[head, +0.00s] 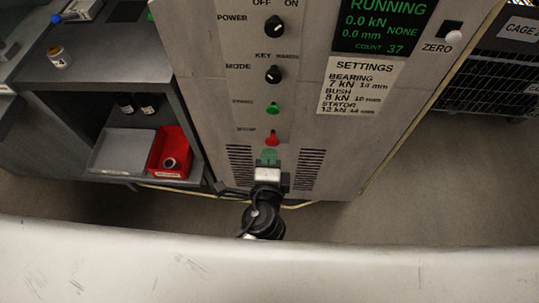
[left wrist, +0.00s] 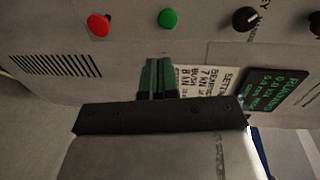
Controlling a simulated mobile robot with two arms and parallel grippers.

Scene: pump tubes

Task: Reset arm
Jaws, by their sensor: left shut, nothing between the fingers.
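My left gripper (head: 268,155) is shut and empty, its green fingers pointing at the front of a grey control cabinet (head: 215,100). In the head view the fingertips show just below the red stop button (head: 272,138), with the green button (head: 272,107) above it. In the left wrist view the shut fingers (left wrist: 157,75) lie below the row of the red button (left wrist: 98,25) and the green button (left wrist: 168,18), apart from both. I cannot tell whether the fingertips touch the panel. My right gripper is not in view.
The cabinet also has a mode knob (head: 273,74), a power knob (head: 274,26), a settings label (head: 358,85) and a screen (head: 382,25) reading RUNNING. A shelf unit (head: 95,68) with a red bin (head: 178,143) and grey tray (head: 122,143) stands left.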

